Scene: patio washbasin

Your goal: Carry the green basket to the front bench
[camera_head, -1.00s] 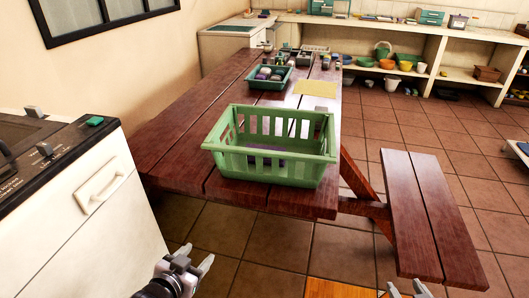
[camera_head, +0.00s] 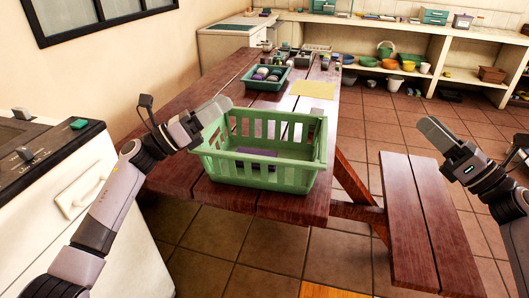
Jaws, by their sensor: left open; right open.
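The green basket (camera_head: 262,180) stands upright on the near end of the dark red wooden table (camera_head: 215,197). It has slotted walls, and something purple shows inside it. My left gripper (camera_head: 216,110) is open at the basket's upper left, close to its left rim. I cannot tell whether it touches the rim. My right gripper (camera_head: 433,132) is open and empty, well to the right of the basket, in front of the bench area in the picture. A dark red wooden bench (camera_head: 424,215) runs along the table's right side.
A smaller green tray (camera_head: 268,80) with items and a yellow sheet (camera_head: 314,90) lie farther back on the table. A white cabinet (camera_head: 90,200) stands at the left. Shelves (camera_head: 440,45) with bowls line the back. Tiled floor is open at the right.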

